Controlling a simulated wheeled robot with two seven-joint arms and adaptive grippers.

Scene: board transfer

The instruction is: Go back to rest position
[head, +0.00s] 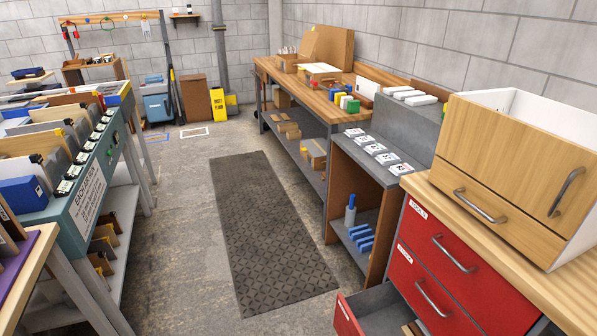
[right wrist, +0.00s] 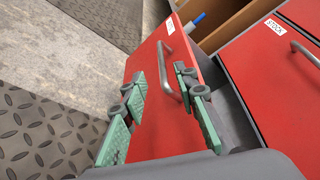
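My right gripper (right wrist: 160,128) shows in the right wrist view, with its green-padded fingers spread apart. A red drawer front (right wrist: 158,100) with a metal handle (right wrist: 171,72) lies beyond and between the fingers. I see nothing held, and I cannot tell whether a finger touches the drawer. In the head view, a low drawer (head: 348,316) of the red cabinet (head: 460,262) stands pulled out at the bottom, with its grey inside showing. Neither gripper shows in the head view, and my left gripper is in no view.
A wooden-fronted box (head: 515,170) stands on the cabinet top. A workbench (head: 300,92) runs along the right wall. A teal rack (head: 85,205) of boards stands left, beside a table corner with a purple mat (head: 22,262). The dark floor mat (head: 268,235) between them is clear.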

